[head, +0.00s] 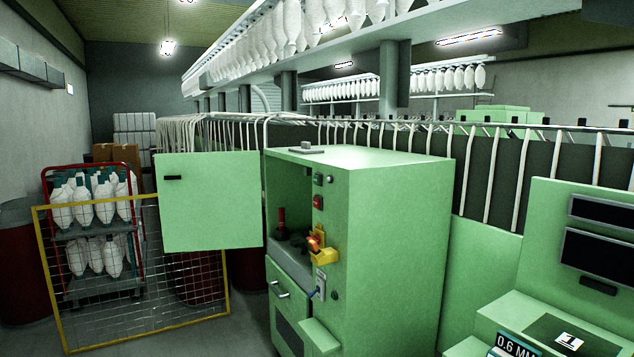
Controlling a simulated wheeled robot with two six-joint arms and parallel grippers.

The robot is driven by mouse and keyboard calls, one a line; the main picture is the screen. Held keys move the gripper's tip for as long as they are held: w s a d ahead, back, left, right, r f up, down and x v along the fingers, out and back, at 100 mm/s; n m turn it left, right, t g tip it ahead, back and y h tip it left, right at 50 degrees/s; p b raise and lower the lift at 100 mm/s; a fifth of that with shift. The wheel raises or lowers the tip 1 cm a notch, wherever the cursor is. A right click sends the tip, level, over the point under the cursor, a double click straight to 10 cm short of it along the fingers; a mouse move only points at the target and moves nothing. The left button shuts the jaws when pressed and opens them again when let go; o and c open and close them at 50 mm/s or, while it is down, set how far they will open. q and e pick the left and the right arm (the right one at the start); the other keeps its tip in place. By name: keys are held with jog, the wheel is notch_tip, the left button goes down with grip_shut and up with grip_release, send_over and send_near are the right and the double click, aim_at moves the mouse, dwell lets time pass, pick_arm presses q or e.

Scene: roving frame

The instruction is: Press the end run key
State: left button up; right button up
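No key marked end run can be made out. A green machine cabinet (385,210) stands in the middle of the head view. Its narrow front panel carries a small green button (318,180), a red button (318,202) below it, and a red and yellow rotary switch (320,248) lower down. At the right edge is a green console (540,215) with two dark display panels (600,258). A dark plate with a white "1" label (569,340) lies on its lower ledge, beside a "0.6 MM" label (515,345). Neither gripper shows.
The cabinet's green door (209,205) stands open to the left. A yellow-framed mesh barrier (130,290) stands before a red-framed trolley (92,230) of white bobbins. Some bare floor shows at the lower left. A long spinning machine with hanging bobbins (290,28) runs behind.

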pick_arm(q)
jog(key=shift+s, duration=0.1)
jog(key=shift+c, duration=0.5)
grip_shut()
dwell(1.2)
